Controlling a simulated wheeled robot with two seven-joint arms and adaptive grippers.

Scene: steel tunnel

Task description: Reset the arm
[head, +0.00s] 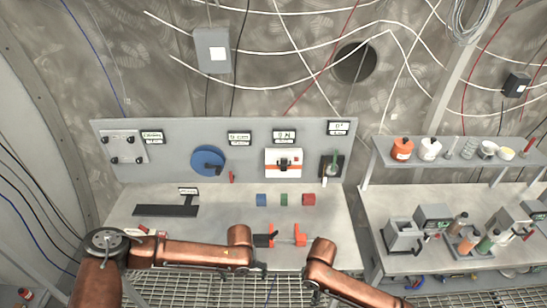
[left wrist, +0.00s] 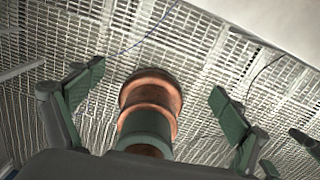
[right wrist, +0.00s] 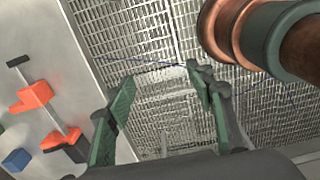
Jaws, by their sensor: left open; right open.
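My left gripper (left wrist: 157,80) is open in the left wrist view, its green-padded fingers spread wide. A copper link of my own arm shows behind the gap, and nothing is held. My right gripper (right wrist: 160,76) is open and empty over the floor grating in the right wrist view. In the head view both copper arms reach in low along the bench's front edge, with their hands near each other. The hands are small and dark there, so their fingers are hard to make out.
The grey bench (head: 230,215) carries blue (head: 261,200), green (head: 284,200) and red (head: 308,199) blocks, a black T-shaped piece (head: 167,210) and an orange-and-black fixture (head: 299,236). A panel with a blue wheel (head: 208,161) stands behind. A side table (head: 450,268) holds equipment. Open grating (right wrist: 150,45) lies in front.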

